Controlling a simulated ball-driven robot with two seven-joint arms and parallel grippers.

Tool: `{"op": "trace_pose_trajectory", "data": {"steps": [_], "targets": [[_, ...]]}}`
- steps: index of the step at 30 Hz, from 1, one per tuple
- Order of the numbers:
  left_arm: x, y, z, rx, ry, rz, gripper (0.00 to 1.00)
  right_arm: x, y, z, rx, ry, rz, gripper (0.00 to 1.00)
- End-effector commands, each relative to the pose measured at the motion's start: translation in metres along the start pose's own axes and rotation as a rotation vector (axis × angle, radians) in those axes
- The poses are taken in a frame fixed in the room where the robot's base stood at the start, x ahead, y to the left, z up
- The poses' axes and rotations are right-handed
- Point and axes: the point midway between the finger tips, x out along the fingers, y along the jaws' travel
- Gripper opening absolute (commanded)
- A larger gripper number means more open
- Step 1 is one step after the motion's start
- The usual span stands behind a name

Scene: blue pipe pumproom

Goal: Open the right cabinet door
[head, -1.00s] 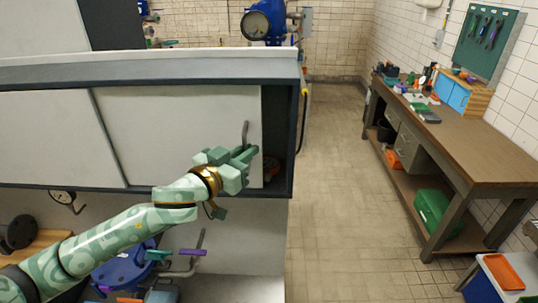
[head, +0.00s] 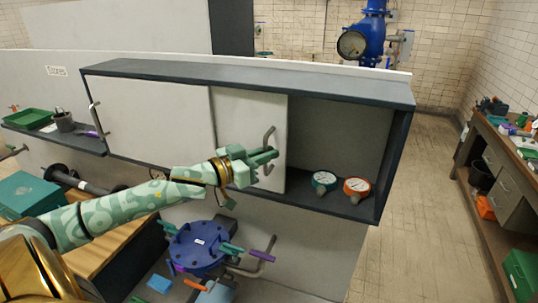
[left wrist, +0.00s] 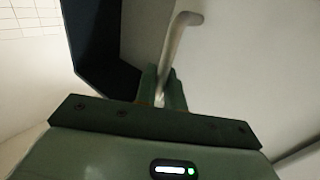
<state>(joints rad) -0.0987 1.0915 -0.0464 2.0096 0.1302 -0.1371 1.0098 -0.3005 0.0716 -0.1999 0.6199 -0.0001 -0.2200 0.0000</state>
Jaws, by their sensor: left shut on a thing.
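The right cabinet door (head: 248,112) is a light grey sliding panel in the dark-framed wall cabinet (head: 250,78). It stands partly open, slid left and overlapping the left door (head: 150,115). Its metal bar handle (head: 268,135) is near its right edge. My left gripper (head: 271,156) is shut on this handle. In the left wrist view the handle (left wrist: 180,42) rises from between the fingers (left wrist: 162,92), with the pale door behind. My right gripper is not in view.
The open right part of the cabinet holds a teal gauge (head: 324,181) and a red gauge (head: 357,188). A blue flanged vessel (head: 198,245) with valve levers stands below my arm.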

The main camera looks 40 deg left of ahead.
Motion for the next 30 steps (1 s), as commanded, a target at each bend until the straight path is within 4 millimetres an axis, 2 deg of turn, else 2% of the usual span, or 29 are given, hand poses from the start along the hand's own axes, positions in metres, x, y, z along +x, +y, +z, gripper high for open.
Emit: {"op": "trace_pose_trajectory", "data": {"steps": [6,7,8,20,23,30], "targets": [[0.0,0.0,0.0,0.0,-0.001,0.0,0.0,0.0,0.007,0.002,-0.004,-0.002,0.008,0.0],[0.0,0.0,0.0,0.0,-0.001,0.0,0.19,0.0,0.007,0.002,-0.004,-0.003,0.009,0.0],[0.0,0.0,0.0,0.0,-0.001,0.0,0.27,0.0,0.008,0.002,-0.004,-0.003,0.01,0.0],[-0.004,0.0,0.001,-0.001,-0.002,-0.002,0.27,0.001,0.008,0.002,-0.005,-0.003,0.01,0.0],[-0.013,0.0,0.003,-0.002,-0.004,-0.002,0.27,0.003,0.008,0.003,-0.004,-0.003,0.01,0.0],[-0.049,0.0,0.003,-0.004,-0.006,-0.002,0.27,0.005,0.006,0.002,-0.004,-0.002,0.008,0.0]]}}
